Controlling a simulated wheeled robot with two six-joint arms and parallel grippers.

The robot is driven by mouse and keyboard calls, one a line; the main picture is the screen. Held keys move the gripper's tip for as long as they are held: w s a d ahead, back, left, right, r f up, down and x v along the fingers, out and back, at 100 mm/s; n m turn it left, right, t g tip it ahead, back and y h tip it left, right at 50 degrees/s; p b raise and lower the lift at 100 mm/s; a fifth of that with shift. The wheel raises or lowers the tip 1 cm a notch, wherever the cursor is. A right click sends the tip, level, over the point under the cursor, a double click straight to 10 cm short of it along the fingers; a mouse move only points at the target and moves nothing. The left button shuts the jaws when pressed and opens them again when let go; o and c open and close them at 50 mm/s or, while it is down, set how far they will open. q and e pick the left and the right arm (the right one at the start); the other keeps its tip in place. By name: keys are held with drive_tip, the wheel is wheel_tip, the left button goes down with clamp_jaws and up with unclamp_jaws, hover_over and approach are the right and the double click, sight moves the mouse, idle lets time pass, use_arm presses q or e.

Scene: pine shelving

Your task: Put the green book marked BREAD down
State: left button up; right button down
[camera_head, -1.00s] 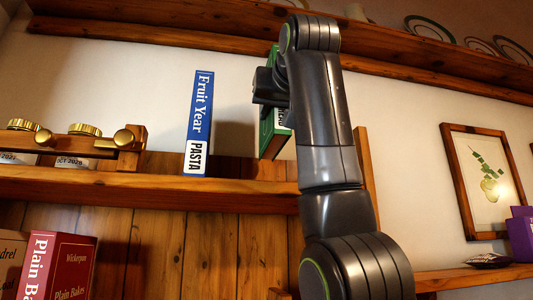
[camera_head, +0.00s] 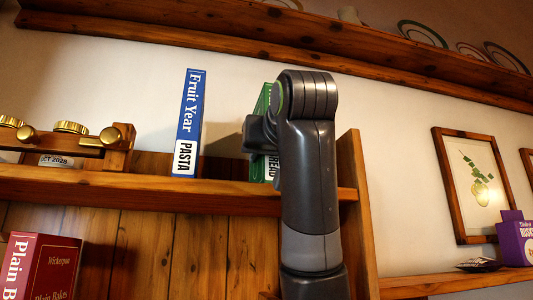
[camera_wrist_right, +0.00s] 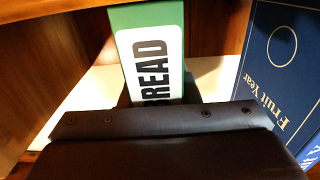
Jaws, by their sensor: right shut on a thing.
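The green book marked BREAD (camera_head: 257,168) stands upright at the right part of the pine shelf, its foot at about the shelf board. I cannot tell whether its weight rests there. My right gripper (camera_head: 258,134) is shut on it, and my arm hides part of the book. In the right wrist view, the green book (camera_wrist_right: 122,18) shows its white BREAD label above the dark gripper (camera_wrist_right: 160,104). The fingertips are mostly hidden there. My left gripper is out of view.
A blue book, Fruit Year PASTA (camera_head: 188,122), stands upright to the left with a gap between; it also shows in the wrist view (camera_wrist_right: 285,70). A wooden upright (camera_head: 350,165) closes the shelf on the right. A brass-knobbed wooden rack (camera_head: 90,148) sits further left.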

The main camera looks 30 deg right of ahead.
drive_tip(key=shift+s, duration=0.3)
drive_tip(key=shift+a, duration=0.1)
drive_tip(key=shift+f, duration=0.15)
drive_tip(key=c, duration=1.1)
unclamp_jaws()
drive_tip(key=shift+w, duration=0.1)
